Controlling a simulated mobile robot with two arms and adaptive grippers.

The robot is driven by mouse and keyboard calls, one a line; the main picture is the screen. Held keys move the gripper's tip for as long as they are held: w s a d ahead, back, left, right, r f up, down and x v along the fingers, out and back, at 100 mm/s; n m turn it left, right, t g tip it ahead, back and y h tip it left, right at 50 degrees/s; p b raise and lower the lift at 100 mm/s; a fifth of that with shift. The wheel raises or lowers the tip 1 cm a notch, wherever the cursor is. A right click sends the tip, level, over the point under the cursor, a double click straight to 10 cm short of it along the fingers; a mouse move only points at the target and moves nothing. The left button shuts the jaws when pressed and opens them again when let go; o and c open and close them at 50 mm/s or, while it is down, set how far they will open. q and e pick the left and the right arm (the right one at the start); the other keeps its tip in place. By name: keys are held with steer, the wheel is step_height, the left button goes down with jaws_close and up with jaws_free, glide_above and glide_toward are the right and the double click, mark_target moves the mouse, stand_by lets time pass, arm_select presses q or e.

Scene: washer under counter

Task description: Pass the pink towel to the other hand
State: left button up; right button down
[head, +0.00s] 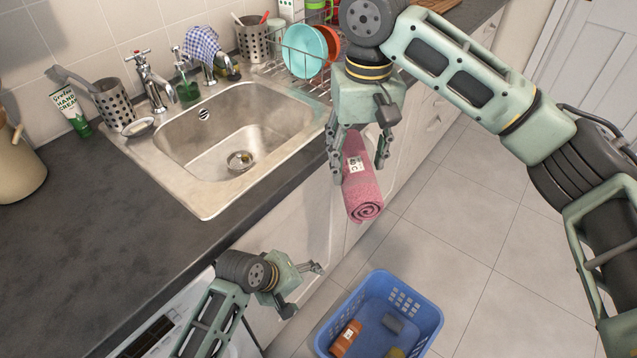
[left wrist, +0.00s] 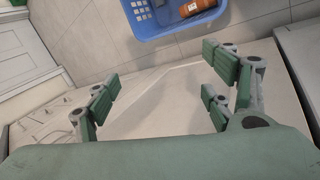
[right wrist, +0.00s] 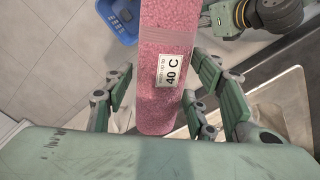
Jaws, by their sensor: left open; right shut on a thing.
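The pink towel (head: 362,186) is rolled up, with a white label on it, and hangs in the air in front of the counter edge. My right gripper (head: 358,160) is shut on it from above. In the right wrist view the towel (right wrist: 164,60) runs between the fingers of my right gripper (right wrist: 160,95), and its label reads "40 C". My left gripper (head: 305,285) is lower and to the left, near the counter front, apart from the towel. In the left wrist view my left gripper (left wrist: 165,90) is open and empty.
A blue basket (head: 425,318) with an orange bottle (head: 346,338) and other items stands on the floor below. The counter (head: 90,225) holds a steel sink (head: 210,195). A dish rack (head: 295,60) with plates stands behind. Tiled floor at right is free.

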arm_select(q)
steer(key=s+d+r+h, duration=0.1)
steer(key=d+r, duration=0.1)
steer(key=r, duration=0.6)
steer(key=d+r+h, duration=0.1)
steer(key=d+r, duration=0.1)
steer(key=r, duration=0.6)
arm_select(e)
steer(key=shift+r, duration=0.1)
arm_select(q)
steer(key=m+t+h, duration=0.2)
steer(key=m+t, duration=0.1)
glide_toward(366, 190)
steer(key=w+f, duration=0.3)
steer(key=x, duration=1.1)
steer(key=shift+w+a+f, duration=0.1)
steer(key=shift+w+f, duration=0.1)
steer(key=shift+f, duration=0.1)
steer(key=c, duration=1.4)
steer(key=shift+c, duration=0.3)
arm_select(e)
steer(key=c, duration=0.7)
jaws_free()
steer(key=shift+a, duration=0.1)
